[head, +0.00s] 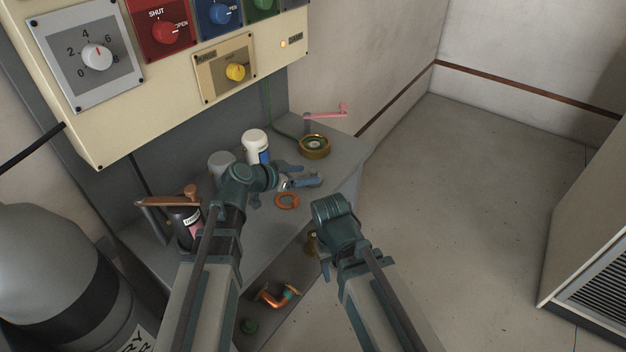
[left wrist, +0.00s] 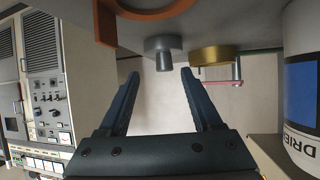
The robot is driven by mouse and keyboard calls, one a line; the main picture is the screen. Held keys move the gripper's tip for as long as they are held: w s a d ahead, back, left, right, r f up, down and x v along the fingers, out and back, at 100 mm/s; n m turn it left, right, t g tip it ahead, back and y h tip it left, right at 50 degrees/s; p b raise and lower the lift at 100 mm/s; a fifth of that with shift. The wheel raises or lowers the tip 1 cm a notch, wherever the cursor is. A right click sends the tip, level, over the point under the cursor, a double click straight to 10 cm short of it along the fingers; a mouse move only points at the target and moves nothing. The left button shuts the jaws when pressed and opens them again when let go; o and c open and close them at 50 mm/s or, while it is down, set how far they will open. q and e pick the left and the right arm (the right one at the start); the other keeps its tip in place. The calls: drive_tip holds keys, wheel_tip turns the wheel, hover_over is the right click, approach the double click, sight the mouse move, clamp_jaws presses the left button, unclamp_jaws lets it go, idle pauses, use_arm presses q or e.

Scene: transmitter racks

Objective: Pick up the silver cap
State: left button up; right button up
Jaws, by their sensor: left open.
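The silver cap (head: 314,180) is a small grey round piece on the grey shelf, just beyond my left fingertips in the head view. In the left wrist view, which looks upside down, the silver cap (left wrist: 164,46) shows a wide disc with a narrower stub, ahead of the gap between my fingers. My left gripper (head: 290,176) is open and empty, low over the shelf; its two dark fingers also show in the left wrist view (left wrist: 160,78). They look apart from the cap. My right arm's wrist is at the shelf's front edge; its fingers are hidden.
An orange ring (head: 287,201) lies in front of the left gripper. A brass ring (head: 314,147) lies behind the cap, near a pink handle (head: 327,112). A white bottle (head: 256,142) and a grey jar (head: 221,162) stand behind the gripper. A control panel (head: 120,128) overhangs the shelf.

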sight(311, 171)
use_arm(q)
drive_tip(key=x, duration=0.1)
drive_tip(key=b+x, duration=0.1)
drive_tip(key=x, duration=0.1)
drive_tip(key=b+x, duration=0.1)
drive_tip(key=shift+w+a+f, duration=0.2)
drive_tip(key=shift+w, duration=0.2)
drive_tip(key=shift+w+d+f, duration=0.1)
drive_tip(key=shift+w+d, duration=0.1)
drive_tip(key=shift+d, duration=0.15)
drive_tip(key=shift+c, duration=0.3)
clamp_jaws()
